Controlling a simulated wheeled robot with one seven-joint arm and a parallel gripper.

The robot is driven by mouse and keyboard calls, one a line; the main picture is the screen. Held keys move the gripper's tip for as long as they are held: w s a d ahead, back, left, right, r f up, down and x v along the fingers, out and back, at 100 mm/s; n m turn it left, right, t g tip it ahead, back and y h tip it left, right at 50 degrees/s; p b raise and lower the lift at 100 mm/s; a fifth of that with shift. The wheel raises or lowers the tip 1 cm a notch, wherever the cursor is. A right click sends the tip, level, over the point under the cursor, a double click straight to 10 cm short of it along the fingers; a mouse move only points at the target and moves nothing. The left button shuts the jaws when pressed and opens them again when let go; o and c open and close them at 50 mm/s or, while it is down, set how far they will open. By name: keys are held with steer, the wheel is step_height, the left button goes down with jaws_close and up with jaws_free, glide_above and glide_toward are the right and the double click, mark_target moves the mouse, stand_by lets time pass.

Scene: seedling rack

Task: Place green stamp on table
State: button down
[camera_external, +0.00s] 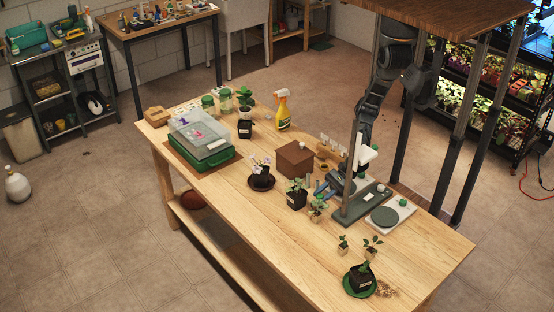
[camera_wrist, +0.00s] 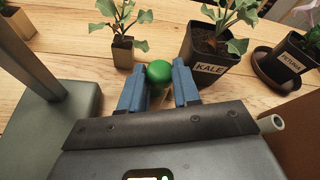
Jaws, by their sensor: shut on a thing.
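The green stamp (camera_wrist: 160,72), with a round green top, sits between the two blue fingertips of my gripper (camera_wrist: 158,90) in the wrist view. The gripper is shut on it. The lower part of the stamp is hidden by the fingers and gripper body. In the external view my gripper (camera_external: 321,189) is low over the wooden table (camera_external: 225,188), left of the grey stand, and the stamp cannot be made out there. Whether it touches the tabletop cannot be told.
A kale pot (camera_wrist: 206,52) and a small seedling pot (camera_wrist: 123,52) stand just beyond the fingers. A petunia pot (camera_wrist: 300,50) is at right. A grey stand (camera_external: 362,203), brown box (camera_external: 294,159) and white scale (camera_external: 397,210) are close by. The table's front left is clear.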

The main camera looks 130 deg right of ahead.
steer(key=c, duration=0.8)
jaws_free()
steer(key=shift+r, duration=0.1)
steer(key=shift+o, duration=0.2)
steer(key=b+v, duration=0.1)
steer(key=v, duration=1.1)
